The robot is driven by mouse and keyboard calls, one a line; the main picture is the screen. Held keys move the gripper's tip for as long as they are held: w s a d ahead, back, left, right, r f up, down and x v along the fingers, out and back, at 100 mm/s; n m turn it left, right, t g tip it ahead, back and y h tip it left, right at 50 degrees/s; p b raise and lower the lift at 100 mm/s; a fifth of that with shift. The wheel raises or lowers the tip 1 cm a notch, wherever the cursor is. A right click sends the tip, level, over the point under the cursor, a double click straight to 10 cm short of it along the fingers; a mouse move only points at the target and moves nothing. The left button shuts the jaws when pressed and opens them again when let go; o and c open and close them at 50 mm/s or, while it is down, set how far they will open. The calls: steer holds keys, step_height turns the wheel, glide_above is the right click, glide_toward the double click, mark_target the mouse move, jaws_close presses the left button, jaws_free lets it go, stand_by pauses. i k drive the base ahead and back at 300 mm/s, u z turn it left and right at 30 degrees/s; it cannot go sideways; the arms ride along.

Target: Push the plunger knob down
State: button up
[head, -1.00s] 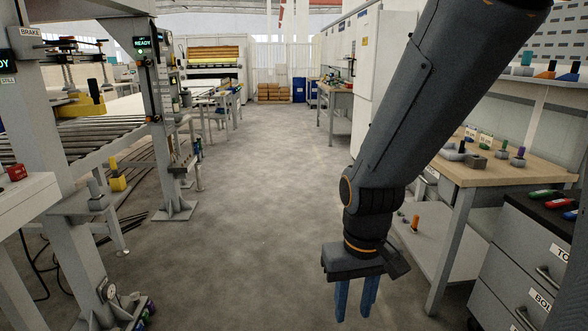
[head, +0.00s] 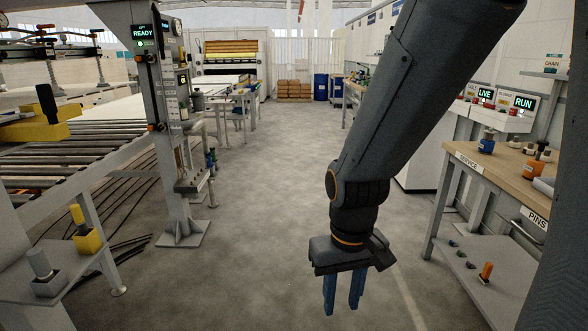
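My gripper (head: 342,298) hangs low in the middle of the head view, over the floor, with its two blue fingers pointing down. A gap shows between the fingers and nothing is in it. I cannot tell which thing is the plunger knob. Upright knob-like parts stand at the lower left: a yellow one (head: 77,214) on a yellow block and a grey one (head: 39,264) on a grey block. An orange upright part (head: 487,271) stands on the lower shelf at the right. My gripper is well apart from all of them.
A roller conveyor (head: 60,155) and a grey post (head: 168,150) with a READY display stand at the left. A wooden-topped bench (head: 500,170) stands at the right. Black cables (head: 110,205) lie on the floor at the left. The aisle floor (head: 260,190) between is clear.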

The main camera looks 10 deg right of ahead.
mark_target(542, 143)
steer(key=z, duration=0.2)
steer(key=i, duration=1.55)
steer(key=z, duration=1.35)
steer(key=i, duration=0.9)
steer(key=z, duration=0.95)
